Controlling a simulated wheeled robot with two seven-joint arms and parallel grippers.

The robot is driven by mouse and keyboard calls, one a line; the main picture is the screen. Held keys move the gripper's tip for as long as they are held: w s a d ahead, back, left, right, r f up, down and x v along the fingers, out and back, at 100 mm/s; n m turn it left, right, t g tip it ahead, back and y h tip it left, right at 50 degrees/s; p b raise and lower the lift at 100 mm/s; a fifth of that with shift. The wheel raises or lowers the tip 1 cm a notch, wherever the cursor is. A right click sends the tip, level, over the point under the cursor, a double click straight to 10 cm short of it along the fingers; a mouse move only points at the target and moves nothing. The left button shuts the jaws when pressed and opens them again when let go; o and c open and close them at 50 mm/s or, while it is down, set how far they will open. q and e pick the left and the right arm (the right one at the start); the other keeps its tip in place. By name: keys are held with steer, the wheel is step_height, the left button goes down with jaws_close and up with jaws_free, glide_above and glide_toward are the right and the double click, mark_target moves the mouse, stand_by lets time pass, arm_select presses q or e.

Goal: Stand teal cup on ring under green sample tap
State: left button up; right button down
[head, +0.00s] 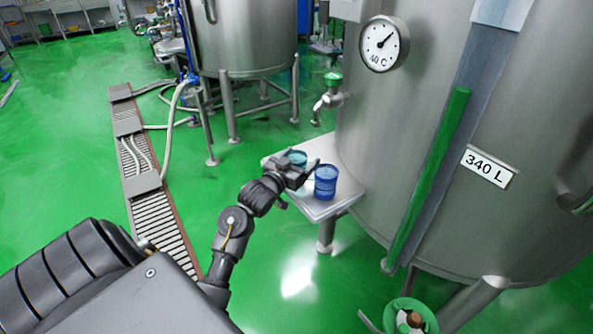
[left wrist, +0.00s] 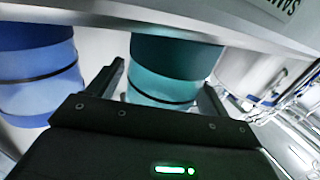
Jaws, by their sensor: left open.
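The teal cup (head: 297,156) stands on a small pale shelf (head: 322,211) at the tank, partly hidden behind my left gripper (head: 305,172). In the left wrist view the teal cup (left wrist: 172,65) fills the space between the two open fingers, with a finger on each side; I cannot tell whether they touch it. A blue cup (head: 326,181) stands on the same shelf, to the right of the gripper. The green sample tap (head: 333,79) sticks out of the tank above and behind the shelf. I cannot make out the ring. My right gripper is not in view.
The large steel tank (head: 430,140) with a dial gauge (head: 384,43) rises directly beside the shelf. The blue cup (left wrist: 38,70) is close outside the left finger in the wrist view. A grated drain (head: 160,210) crosses the green floor at left.

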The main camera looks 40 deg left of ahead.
arm_select(q)
steer(key=c, duration=1.1)
steer(key=shift+c, duration=0.2)
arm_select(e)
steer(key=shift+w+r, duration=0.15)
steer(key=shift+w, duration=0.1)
arm_select(q)
steer(key=shift+r, duration=0.1)
